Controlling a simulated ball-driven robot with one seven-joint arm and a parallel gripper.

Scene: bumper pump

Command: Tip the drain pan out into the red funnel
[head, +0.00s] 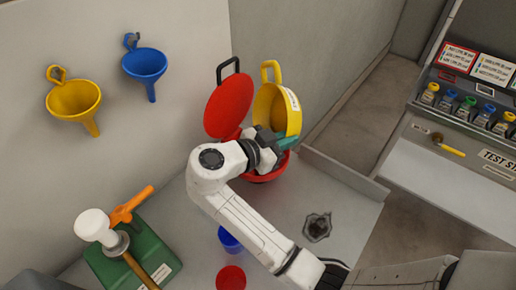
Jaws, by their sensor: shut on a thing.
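The yellow drain pan (289,108) has a loop handle on top and a white label on its side. It stands steeply tilted, nearly on edge, over the red funnel (265,177). My gripper (287,143) is shut on the pan at its lower part. My wrist and forearm cover much of the funnel, and only parts of its red rim and bowl show. A round red lid (229,104) with a black handle stands raised at the left of the pan. What the pan holds cannot be seen.
A yellow funnel (74,101) and a blue funnel (146,64) hang on the left wall. A green box (136,262) with an orange lever stands front left. A blue cup (229,241) and red cup (231,278) stand near my arm. A dark patch (317,227) marks the bench, right.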

